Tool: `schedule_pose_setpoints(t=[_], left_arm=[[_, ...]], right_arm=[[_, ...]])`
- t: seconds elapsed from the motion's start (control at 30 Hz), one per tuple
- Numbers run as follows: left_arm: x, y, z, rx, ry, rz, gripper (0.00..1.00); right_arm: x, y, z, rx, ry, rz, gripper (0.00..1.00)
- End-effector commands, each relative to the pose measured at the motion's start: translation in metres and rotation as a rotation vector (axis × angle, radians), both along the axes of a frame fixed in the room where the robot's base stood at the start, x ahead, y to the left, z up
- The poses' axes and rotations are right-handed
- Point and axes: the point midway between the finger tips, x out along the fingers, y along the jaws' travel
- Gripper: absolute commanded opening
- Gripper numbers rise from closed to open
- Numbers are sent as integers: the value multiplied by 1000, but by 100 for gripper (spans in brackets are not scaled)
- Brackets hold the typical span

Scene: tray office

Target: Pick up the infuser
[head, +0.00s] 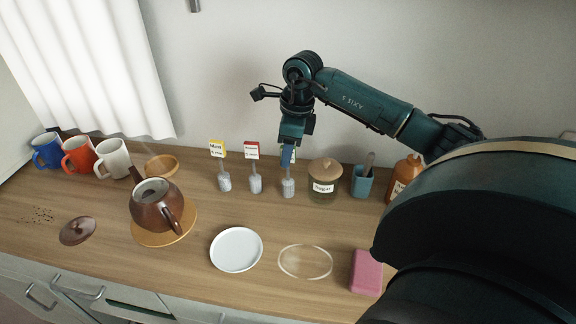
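Three grey mesh infusers stand upright in a row at the back of the counter. The left one (224,182) has a yellow tag reading Mint, and the middle one (255,184) has a red tag. The right one (288,188) has a blue tag (287,157), partly hidden by my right gripper. My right gripper (289,148) points down at this blue tag, with the infuser below it on or very near the counter. Its fingers are too small and covered to tell whether they are closed on the tag. My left gripper is out of view.
A sugar jar (324,192), a blue cup (362,184) and an orange bottle (403,176) stand right of the infusers. A lidless brown teapot (152,216) stands on a round board at left. A white saucer (237,250) and pink block (366,272) lie in front.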

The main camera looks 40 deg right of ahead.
Motion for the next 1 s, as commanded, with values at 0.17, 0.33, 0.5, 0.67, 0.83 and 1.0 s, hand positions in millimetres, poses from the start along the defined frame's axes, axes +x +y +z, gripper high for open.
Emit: schedule_pose_setpoints(t=[0.17, 0.33, 0.5, 0.67, 0.83, 1.0], left_arm=[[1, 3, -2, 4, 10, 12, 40], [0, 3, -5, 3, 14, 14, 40], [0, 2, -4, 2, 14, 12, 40], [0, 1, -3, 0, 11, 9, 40], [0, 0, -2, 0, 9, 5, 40], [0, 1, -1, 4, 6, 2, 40]], right_arm=[[1, 1, -15, 0, 0, -1, 38], [2, 1, -16, -1, -2, 0, 38], [2, 1, -16, -1, -1, 0, 28], [2, 1, -16, -1, -1, 0, 15], [2, 1, -16, -1, -1, 0, 1], [2, 1, -15, -1, -1, 0, 0]])
